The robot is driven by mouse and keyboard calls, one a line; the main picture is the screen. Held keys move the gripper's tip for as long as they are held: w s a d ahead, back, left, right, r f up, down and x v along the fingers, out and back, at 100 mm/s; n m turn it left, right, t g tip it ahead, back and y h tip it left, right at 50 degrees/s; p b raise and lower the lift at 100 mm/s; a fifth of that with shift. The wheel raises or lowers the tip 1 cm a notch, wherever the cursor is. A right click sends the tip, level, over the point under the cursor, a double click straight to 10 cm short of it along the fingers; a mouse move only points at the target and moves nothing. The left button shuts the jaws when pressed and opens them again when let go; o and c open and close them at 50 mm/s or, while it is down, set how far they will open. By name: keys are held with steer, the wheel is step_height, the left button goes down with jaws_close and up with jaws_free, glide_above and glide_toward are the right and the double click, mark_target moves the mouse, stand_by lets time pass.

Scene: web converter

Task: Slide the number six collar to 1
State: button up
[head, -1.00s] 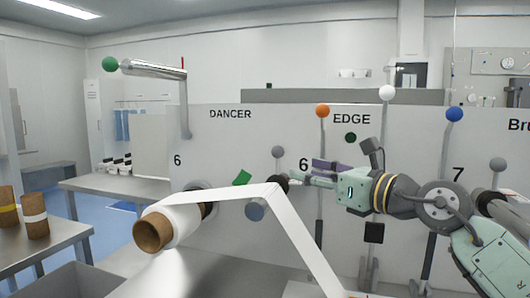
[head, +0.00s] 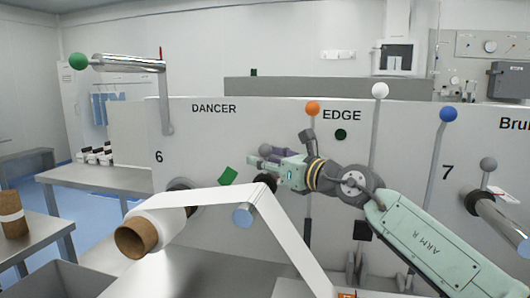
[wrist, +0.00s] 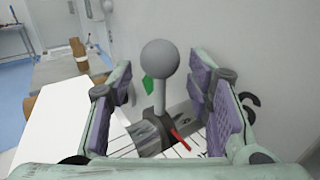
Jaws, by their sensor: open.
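A grey ball knob (wrist: 160,58) on a grey stem stands up from a dark collar (wrist: 150,136) in the wrist view. A red pointer (wrist: 179,139) sticks out beside the collar, over a white scale (wrist: 122,145) with dark lines; its numbers cannot be read. My gripper (head: 268,160) is open at the knob. In the wrist view its purple-padded fingers stand left and right of the knob and stem, with gaps on both sides. In the head view the knob shows partly behind the fingers, and the collar is largely hidden.
A white web (head: 215,197) runs from a roll with a brown core (head: 137,238) over a blue-ended roller (head: 243,216), just below my gripper. Behind stands the grey machine panel (head: 215,145). Levers with orange (head: 313,108) and white (head: 380,90) balls rise behind my arm.

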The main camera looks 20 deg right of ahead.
steer(key=shift+w+a, duration=0.1)
steer(key=shift+w, duration=0.15)
steer(key=shift+c, duration=0.6)
jaws_close()
